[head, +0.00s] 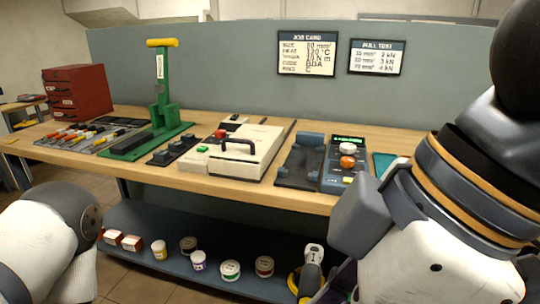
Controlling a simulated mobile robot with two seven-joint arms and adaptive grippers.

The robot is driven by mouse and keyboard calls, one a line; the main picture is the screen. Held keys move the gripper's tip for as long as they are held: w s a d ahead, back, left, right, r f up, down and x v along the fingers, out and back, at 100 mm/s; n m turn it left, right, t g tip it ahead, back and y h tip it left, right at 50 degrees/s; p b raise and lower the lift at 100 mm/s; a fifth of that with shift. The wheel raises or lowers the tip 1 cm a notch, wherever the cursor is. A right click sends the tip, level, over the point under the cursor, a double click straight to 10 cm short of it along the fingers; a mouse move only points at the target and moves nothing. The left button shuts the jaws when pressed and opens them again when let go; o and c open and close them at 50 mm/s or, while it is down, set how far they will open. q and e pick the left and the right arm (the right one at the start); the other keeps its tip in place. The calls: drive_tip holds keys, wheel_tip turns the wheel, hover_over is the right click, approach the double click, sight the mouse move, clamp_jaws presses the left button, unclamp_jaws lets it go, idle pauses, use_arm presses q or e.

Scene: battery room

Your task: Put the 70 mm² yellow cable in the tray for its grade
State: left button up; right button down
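A yellow loop (293,281), possibly part of a cable, shows at the bottom of the head view beside the lower shelf. It touches or overlaps a grey and black piece (312,270) with a pale, two-holed end; I cannot tell what this is. No 70 mm² marking is readable, and I cannot make out trays marked by grade. My left and right arms fill the lower corners. I see no gripper fingertips clearly.
The bench (290,195) holds a green press (160,100), a cream machine with a black handle (245,152), a dark control box (345,160), a rack of coloured-handled items (85,137) and a red cabinet (77,92). Several tubs and red-white boxes stand on the lower shelf (150,215).

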drive_tip(key=w+d+f+m+t+h, duration=0.1)
drive_tip(key=w+d+f+m+h, duration=0.1)
drive_tip(key=w+d+f+m, duration=0.4)
drive_tip(key=w+d+f+m+t+h, duration=0.2)
drive_tip(key=w+d+f+m, duration=0.5)
drive_tip(key=w, duration=0.5)
wheel_tip(320, 180, down, 2)
drive_tip(key=shift+d+f+m, duration=0.15)
drive_tip(key=shift+d+m, duration=0.1)
drive_tip(key=shift+m, duration=0.65)
drive_tip(key=shift+s, duration=0.1)
drive_tip(key=shift+a, duration=0.15)
